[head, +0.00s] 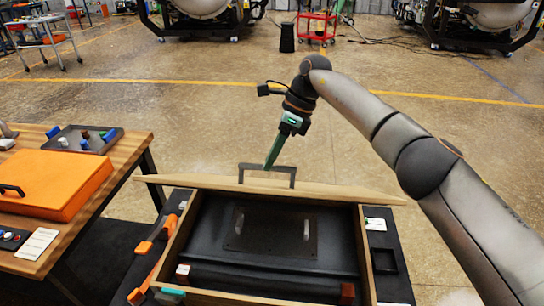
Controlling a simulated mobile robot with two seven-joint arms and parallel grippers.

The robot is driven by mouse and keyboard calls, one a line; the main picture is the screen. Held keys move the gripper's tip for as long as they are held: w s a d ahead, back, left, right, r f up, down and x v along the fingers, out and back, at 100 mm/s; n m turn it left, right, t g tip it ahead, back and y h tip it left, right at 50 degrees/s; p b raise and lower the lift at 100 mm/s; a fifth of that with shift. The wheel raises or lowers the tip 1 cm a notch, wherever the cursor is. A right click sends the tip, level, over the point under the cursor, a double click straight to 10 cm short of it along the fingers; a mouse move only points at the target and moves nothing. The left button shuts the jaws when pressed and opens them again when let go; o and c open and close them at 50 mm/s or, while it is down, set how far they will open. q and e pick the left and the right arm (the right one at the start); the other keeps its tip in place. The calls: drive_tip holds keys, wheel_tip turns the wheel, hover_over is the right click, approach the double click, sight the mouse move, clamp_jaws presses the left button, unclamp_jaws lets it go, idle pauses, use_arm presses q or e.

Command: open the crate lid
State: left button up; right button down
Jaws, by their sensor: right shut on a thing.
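The wooden crate (368,265) stands at the bottom middle of the head view with its inside exposed. Its lid (340,193) is raised at the far side and shows nearly edge-on as a thin wooden board. A dark bracket handle (293,178) stands up from the lid. My right gripper (270,164), with long green fingers, comes down from above and is shut on the handle. Inside the crate lies a black case or panel (270,240) with two light handles. My left gripper is not in view.
A wooden table (110,213) at the left carries an orange case (55,180) and a dark tray (98,140) with small parts. Black side panels flank the crate; the left one bears orange pieces (143,248). The floor beyond is clear up to a red cart (316,27).

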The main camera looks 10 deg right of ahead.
drive_tip(key=shift+w+d+f, duration=0.25)
drive_tip(key=shift+d+f, duration=0.15)
drive_tip(key=shift+f, duration=0.1)
drive_tip(key=c, duration=1.2)
unclamp_jaws()
drive_tip(key=o, duration=0.3)
drive_tip(key=shift+w+f, duration=0.15)
drive_tip(key=shift+w, duration=0.2)
drive_tip(key=shift+o, duration=0.5)
drive_tip(key=shift+r, duration=0.25)
